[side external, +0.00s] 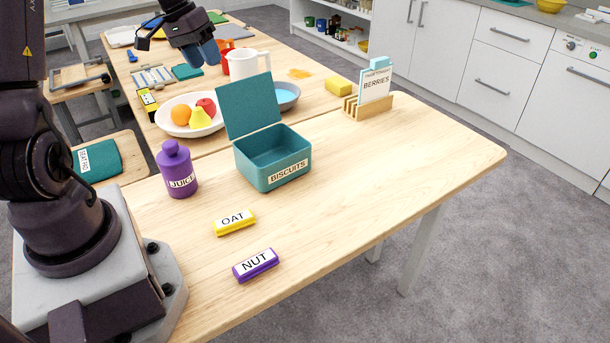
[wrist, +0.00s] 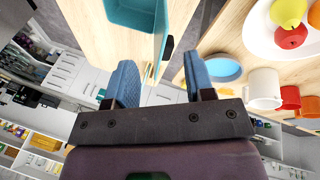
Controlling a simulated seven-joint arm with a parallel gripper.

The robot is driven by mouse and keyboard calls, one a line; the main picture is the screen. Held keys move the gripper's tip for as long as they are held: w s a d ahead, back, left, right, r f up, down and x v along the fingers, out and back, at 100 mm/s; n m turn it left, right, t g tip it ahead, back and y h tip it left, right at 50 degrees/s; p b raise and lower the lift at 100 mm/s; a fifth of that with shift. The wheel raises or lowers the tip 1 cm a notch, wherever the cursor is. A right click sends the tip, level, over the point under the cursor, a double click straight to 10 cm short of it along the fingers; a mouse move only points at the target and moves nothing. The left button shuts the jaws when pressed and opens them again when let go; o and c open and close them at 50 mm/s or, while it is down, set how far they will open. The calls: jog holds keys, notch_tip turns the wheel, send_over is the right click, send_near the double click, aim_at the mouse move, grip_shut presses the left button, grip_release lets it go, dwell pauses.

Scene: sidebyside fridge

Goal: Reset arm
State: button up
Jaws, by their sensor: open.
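My gripper (side external: 205,53) is at the top of the side external view, raised above the far part of the table near a white pitcher. Its blue fingers also show in the wrist view (wrist: 157,88), spread apart with nothing between them. A teal box labelled BISCUITS (side external: 273,160) stands on the near table with its lid raised. A yellow bar labelled OAT (side external: 235,222) and a purple bar labelled NUT (side external: 256,265) lie on the table in front of it. A purple JUICE bottle (side external: 176,170) stands upright left of the box.
A white plate of fruit (side external: 165,123), a white pitcher (side external: 262,64) and a blue bowl (side external: 288,95) stand behind the box. A wooden holder with a BERRIES card (side external: 368,108) and a yellow block (side external: 339,85) are at the back right. The table's right part is clear.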

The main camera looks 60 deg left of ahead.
jog(key=s+d+r+m, duration=0.1)
jog(key=s+d+r, duration=0.2)
jog(key=d, duration=0.6)
jog(key=s+d+r+m+t+y, duration=0.1)
jog(key=s+d+r+m, duration=0.1)
jog(key=s+d, duration=0.3)
jog(key=s+d+r+m+t+y, duration=0.1)
jog(key=s+d+r, duration=0.3)
jog(key=d, duration=0.9)
jog(key=shift+d+r+m, duration=0.35)
jog(key=shift+d+m, duration=0.05)
jog(key=shift+m, duration=0.1)
